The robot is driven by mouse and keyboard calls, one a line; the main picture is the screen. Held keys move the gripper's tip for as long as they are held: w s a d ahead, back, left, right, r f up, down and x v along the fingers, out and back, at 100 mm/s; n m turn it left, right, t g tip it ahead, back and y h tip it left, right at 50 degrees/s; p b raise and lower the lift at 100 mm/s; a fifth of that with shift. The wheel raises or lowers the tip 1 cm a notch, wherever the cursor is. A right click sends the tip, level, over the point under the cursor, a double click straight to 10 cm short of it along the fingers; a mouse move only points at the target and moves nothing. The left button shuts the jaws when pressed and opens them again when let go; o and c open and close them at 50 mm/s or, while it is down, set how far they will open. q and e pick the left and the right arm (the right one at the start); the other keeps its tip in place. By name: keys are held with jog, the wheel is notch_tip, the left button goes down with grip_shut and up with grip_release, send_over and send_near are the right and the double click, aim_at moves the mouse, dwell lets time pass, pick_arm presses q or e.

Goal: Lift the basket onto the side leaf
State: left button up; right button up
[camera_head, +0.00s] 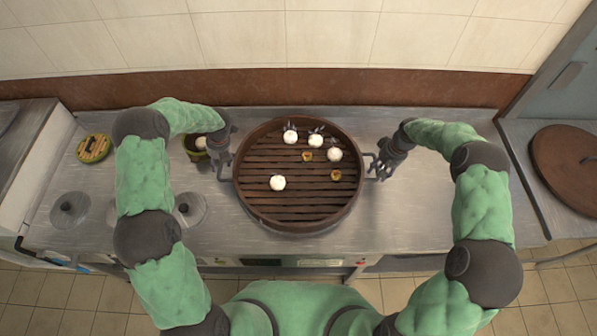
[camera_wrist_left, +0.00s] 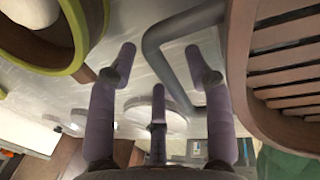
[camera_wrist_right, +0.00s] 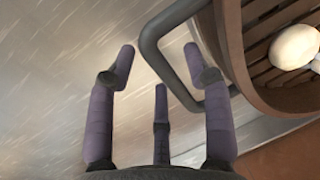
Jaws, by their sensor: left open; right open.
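The round brown slatted basket (camera_head: 262,207) sits on the steel counter, with several white buns and two small yellow-brown pieces in it. It has a dark metal handle on each side. My left gripper (camera_head: 219,158) is at the left handle; in the left wrist view its open fingers (camera_wrist_left: 165,62) have the handle (camera_wrist_left: 152,50) between them. My right gripper (camera_head: 381,165) is at the right handle; in the right wrist view its open fingers (camera_wrist_right: 160,65) are around part of the handle (camera_wrist_right: 150,45). Neither is closed. The side leaf (camera_head: 548,205) is at the right.
A brown round lid (camera_head: 570,165) lies on the right surface. A green-rimmed pot (camera_head: 192,150) stands close to my left gripper. Steel lids (camera_head: 70,210) and a yellow-green round item (camera_head: 94,148) are further left. The counter right of the basket is mostly clear.

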pick_arm(q)
jog(key=shift+a+f, duration=0.1)
jog(key=shift+f, duration=0.4)
pick_arm(e)
jog(key=shift+f, duration=0.45)
pick_arm(q)
grip_shut()
pick_arm(e)
jog(key=shift+a, duration=0.1)
grip_shut()
pick_arm(q)
jog(key=shift+r, duration=0.1)
